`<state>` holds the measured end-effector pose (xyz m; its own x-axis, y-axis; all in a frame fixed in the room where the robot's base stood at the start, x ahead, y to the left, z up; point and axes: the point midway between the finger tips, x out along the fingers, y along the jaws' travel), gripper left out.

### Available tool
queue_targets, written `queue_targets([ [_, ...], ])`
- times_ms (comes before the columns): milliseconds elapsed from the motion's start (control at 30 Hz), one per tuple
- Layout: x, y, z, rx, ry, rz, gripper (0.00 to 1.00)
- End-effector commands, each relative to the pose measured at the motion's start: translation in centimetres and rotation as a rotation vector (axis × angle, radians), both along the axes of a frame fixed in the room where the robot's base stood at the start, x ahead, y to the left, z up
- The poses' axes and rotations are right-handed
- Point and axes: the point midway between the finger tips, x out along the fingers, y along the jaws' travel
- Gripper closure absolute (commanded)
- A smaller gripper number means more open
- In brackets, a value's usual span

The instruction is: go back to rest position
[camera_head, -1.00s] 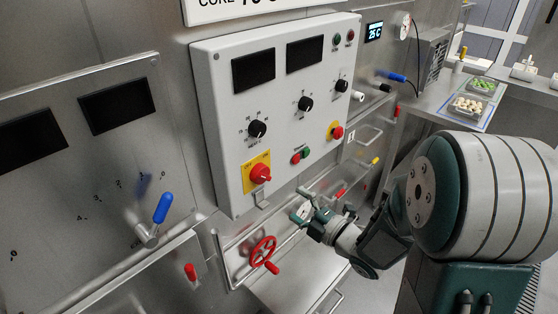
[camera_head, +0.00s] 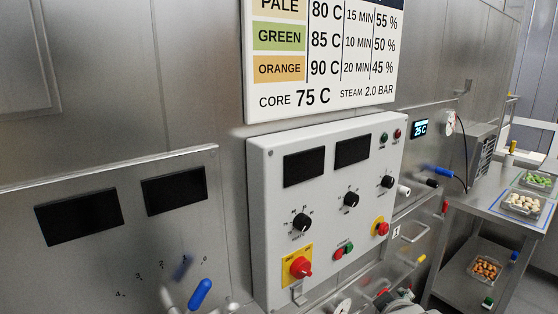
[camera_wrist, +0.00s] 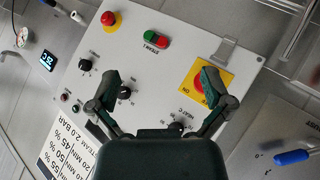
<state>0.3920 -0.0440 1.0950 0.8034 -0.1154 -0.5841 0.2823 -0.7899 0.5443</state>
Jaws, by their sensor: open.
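My gripper (camera_wrist: 160,82) is open, with its two dark fingers spread apart and nothing between them. It faces the white control box (camera_wrist: 150,62), which appears turned in the wrist view. In the head view the box (camera_head: 275,230) hangs on the steel wall, with two dark displays, black knobs, a red switch on a yellow plate (camera_head: 299,266) and a second red button (camera_head: 380,228). In the wrist view the right finger overlaps the red switch; whether they touch cannot be told. Only a small piece of my arm shows at the head view's bottom edge.
A sign (camera_head: 320,99) with temperatures and times hangs above the box. A blue-handled lever (camera_head: 200,294) is at lower left. At right, a steel table (camera_head: 486,205) carries trays of pale and green pieces; a tray of orange-brown pieces (camera_head: 486,268) is on its lower shelf.

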Motion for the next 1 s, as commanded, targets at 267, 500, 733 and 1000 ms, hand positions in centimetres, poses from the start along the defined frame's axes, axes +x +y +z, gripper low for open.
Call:
queue_targets([
  [267,-8.3,2.1,1.0,0.328,0.219,-0.282,0.0],
  [500,-13.7,4.3,1.1,0.501,0.377,-0.408,0.0],
  [733,-14.2,4.5,1.0,0.517,0.398,-0.422,0.0],
  [1000,-14.2,4.5,1.0,0.515,0.398,-0.421,0.0],
])
